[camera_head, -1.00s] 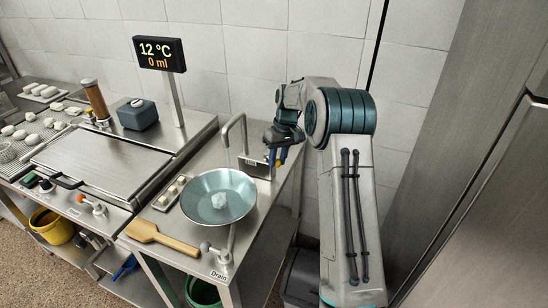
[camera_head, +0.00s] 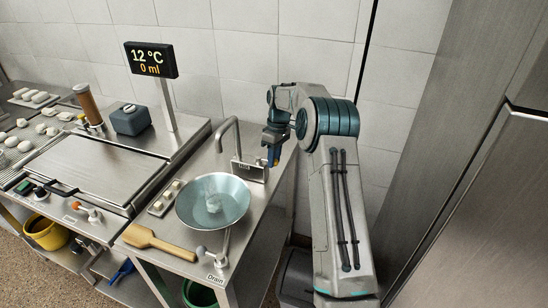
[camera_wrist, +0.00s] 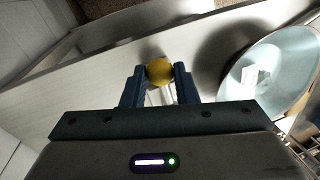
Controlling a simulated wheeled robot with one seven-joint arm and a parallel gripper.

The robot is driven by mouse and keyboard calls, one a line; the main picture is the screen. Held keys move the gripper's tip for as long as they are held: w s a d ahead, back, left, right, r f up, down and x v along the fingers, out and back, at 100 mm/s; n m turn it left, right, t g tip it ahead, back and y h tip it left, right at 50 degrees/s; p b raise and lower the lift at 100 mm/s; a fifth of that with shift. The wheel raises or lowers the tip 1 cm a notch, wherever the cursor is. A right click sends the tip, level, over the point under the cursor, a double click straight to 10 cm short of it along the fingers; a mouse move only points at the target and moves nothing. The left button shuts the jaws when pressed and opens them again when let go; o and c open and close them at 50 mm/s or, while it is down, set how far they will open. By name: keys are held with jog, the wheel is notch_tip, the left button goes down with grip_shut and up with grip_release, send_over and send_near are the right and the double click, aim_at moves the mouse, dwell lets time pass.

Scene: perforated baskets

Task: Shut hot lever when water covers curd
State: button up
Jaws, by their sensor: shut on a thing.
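My gripper (camera_wrist: 160,82) is shut on a round yellow knob, which I take for the hot lever's end (camera_wrist: 160,71). In the head view my gripper (camera_head: 274,157) is at the right end of the tap block (camera_head: 249,172), and my fingers mostly hide the lever. The tap's curved spout (camera_head: 219,138) ends over a wide pale-blue bowl (camera_head: 236,212). The display (camera_head: 151,60) reads 12 °C and 0 ml.
A wooden paddle (camera_head: 160,242) lies at the counter's front left. A small tray (camera_head: 164,198) stands left of the bowl, and a drain valve (camera_head: 216,256) in front. A steel cabinet wall (camera_head: 480,190) bounds the right side.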

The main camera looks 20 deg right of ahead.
jog(key=shift+w+r, duration=0.1)
jog(key=o, duration=1)
jog(key=shift+d, duration=0.1)
jog(key=r, duration=0.4)
jog(key=w+d+r, duration=0.1)
jog(key=r, duration=0.4)
jog(key=d+r, duration=0.1)
jog(key=r, duration=0.3)
jog(key=shift+w+r, duration=0.25)
jog(key=shift+w, duration=0.1)
